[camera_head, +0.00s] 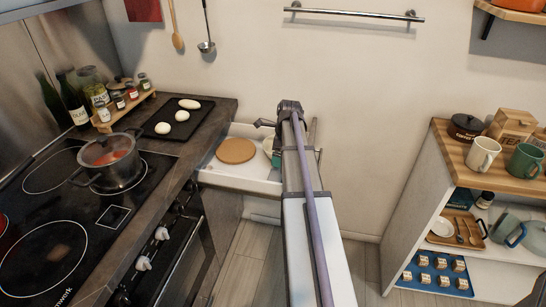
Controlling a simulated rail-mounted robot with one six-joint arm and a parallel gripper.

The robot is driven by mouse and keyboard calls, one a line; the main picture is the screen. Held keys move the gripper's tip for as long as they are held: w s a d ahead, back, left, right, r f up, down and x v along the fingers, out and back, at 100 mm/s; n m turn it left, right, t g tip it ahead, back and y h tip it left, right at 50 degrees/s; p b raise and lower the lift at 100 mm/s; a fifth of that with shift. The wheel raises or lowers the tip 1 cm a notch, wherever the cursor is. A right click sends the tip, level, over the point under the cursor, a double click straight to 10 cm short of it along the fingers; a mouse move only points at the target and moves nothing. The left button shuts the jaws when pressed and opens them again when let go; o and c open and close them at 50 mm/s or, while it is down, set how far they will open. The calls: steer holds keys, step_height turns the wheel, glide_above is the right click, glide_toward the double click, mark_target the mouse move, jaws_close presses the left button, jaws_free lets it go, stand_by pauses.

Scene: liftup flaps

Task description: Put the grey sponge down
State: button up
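My arm reaches forward from the bottom of the view, and its dark far end (290,108) is over the right side of an open white drawer (240,182). I cannot make out the grey sponge. In the drawer lies a round brown board (236,150). Beside it, a pale round item (268,145) and a teal item (277,158) are partly hidden by my arm.
On the left, a pot (112,163) stands on the black cooktop (60,240). A dark tray (178,118) with white egg-shaped items and a bottle rack (125,112) are behind it. On the right, a shelf unit (408,210) holds mugs and trays. Floor shows between.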

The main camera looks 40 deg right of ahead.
steer(key=shift+f, duration=0.1)
steer(key=s+a+n, duration=0.4)
steer(key=a+n, duration=0.5)
steer(key=a, duration=0.3)
steer(key=s+a+n+g, duration=0.1)
steer(key=s+a+n, duration=0.3)
steer(key=a+n, duration=0.6)
steer(key=s+a+n+h, duration=0.1)
steer(key=s+a+n, duration=0.3)
steer(key=a+n, duration=0.5)
steer(key=a, duration=0.6)
steer(key=shift+s+a+n, duration=0.3)
steer(key=shift+s+a, duration=0.05)
steer(key=shift+s, duration=0.05)
step_height(320, 180, up, 9)
steer(key=p, duration=0.8)
steer(key=shift+f+p, duration=0.15)
steer(key=shift+p, duration=0.25)
steer(key=shift+c, duration=0.2)
